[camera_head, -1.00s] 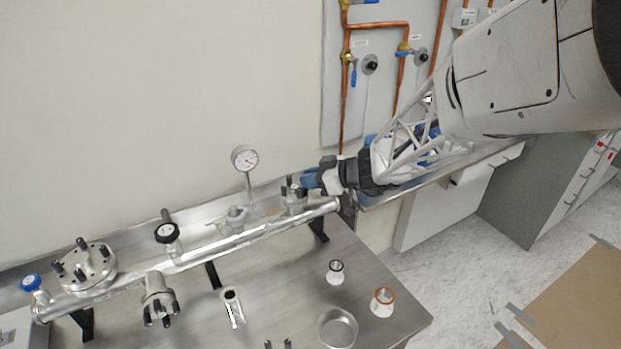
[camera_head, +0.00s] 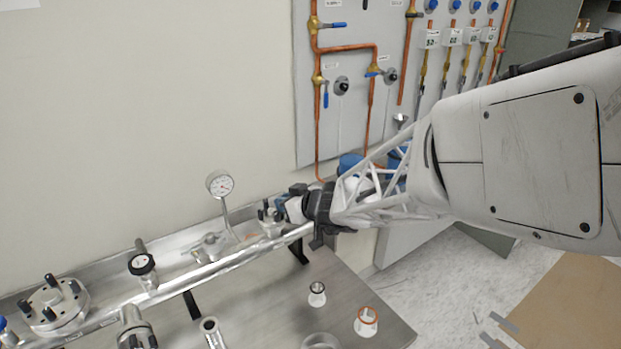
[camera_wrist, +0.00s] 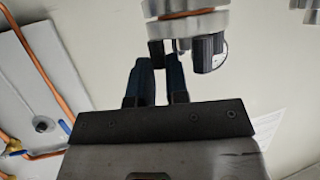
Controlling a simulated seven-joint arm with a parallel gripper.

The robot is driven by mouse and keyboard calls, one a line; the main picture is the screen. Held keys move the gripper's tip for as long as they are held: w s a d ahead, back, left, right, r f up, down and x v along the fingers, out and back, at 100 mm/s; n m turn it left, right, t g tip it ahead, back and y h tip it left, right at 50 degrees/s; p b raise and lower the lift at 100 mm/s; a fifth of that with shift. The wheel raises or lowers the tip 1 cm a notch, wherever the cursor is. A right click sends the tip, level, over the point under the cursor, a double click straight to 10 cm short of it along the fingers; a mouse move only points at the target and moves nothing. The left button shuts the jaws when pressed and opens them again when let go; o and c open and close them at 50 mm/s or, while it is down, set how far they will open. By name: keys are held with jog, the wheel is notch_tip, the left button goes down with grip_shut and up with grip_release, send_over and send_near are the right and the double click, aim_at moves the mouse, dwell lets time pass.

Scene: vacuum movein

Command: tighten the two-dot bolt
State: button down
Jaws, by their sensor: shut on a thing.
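My gripper (camera_head: 283,205) is at the small flange (camera_head: 270,222) at the right end of the metal pipe. In the wrist view, its blue-dark fingers (camera_wrist: 157,68) are shut on a black bolt (camera_wrist: 156,50) beside the flange (camera_wrist: 185,22), which has a copper-coloured ring between its plates. The fingers cover part of this bolt.
A dial gauge (camera_head: 220,185) stands on a stem left of my gripper. A larger bolted flange (camera_head: 52,303) is at the lower left. Two small white cups (camera_head: 317,293) (camera_head: 366,321) are on the metal table (camera_head: 345,290). Copper pipes (camera_head: 317,100) run up the wall panel.

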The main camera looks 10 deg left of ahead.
dwell(0.4)
jog(key=c, duration=1.1)
grip_release()
jog(key=shift+w+d+f+n+g+y, duration=0.1)
jog(key=shift+n+g+y, duration=0.15)
jog(key=shift+n+g, duration=0.4)
jog(key=shift+w+n+g+y, duration=0.1)
jog(key=shift+n+g+y, duration=0.15)
jog(key=shift+n+g, duration=0.4)
jog(key=shift+n+g, duration=0.5)
jog(key=shift+g, duration=0.2)
jog(key=shift+w+n+g+y, duration=0.15)
jog(key=shift+n+g+y, duration=0.15)
jog(key=shift+n+g, duration=0.25)
jog(key=shift+n+g, duration=0.65)
jog(key=shift+g, duration=0.2)
